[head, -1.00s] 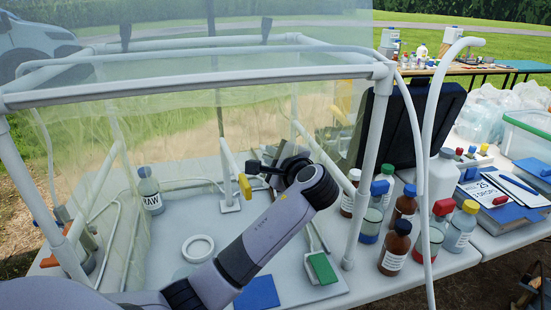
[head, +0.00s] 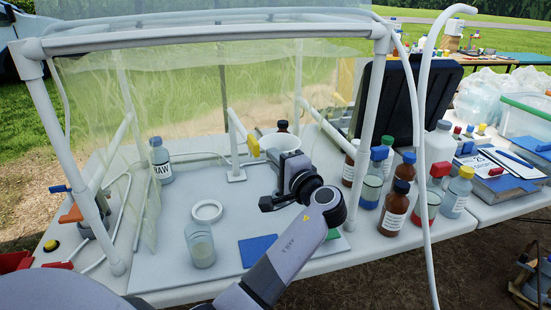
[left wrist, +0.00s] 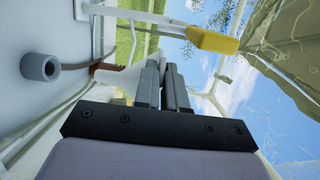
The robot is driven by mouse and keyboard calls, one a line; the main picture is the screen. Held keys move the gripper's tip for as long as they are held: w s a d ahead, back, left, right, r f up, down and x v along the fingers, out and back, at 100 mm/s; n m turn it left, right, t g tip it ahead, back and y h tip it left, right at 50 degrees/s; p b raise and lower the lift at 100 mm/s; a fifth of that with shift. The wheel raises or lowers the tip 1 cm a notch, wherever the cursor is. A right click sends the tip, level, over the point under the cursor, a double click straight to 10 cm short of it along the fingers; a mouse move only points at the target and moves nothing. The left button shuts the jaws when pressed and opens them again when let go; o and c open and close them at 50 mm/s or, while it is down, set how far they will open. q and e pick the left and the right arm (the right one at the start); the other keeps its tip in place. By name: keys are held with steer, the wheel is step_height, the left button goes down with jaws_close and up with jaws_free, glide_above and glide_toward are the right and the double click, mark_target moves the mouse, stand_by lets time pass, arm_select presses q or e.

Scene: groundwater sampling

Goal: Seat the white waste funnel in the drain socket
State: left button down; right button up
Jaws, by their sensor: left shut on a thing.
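The white funnel (head: 270,141) shows as a wide-mouthed cone above the tray in the head view, just beyond my left gripper (head: 290,160). In the left wrist view its white side (left wrist: 118,80) sits against the fingers of my left gripper (left wrist: 160,82), which is shut on it. My right gripper is not in view.
A yellow clamp (head: 252,146) is close to the funnel. White frame pipes (head: 368,140) and several bottles (head: 394,210) stand at right. A blue mat (head: 258,250) lies in front.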

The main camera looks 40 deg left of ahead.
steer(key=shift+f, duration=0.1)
arm_select(q)
step_height(320, 180, down, 6)
steer(key=b, duration=0.4)
steer(key=shift+r+b, duration=0.1)
steer(key=shift+b, duration=0.2)
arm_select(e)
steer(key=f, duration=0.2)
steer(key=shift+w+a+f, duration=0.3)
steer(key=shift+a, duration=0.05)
arm_select(q)
steer(key=shift+f+b, duration=0.45)
steer(key=shift+f, duration=0.15)
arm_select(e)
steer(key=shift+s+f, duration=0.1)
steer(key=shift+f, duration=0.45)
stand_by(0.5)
arm_select(q)
steer(key=shift+f+b, duration=1.1)
steer(key=shift+f, duration=0.35)
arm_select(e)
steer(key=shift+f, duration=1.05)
arm_select(q)
steer(key=c, duration=1.1)
jaws_free()
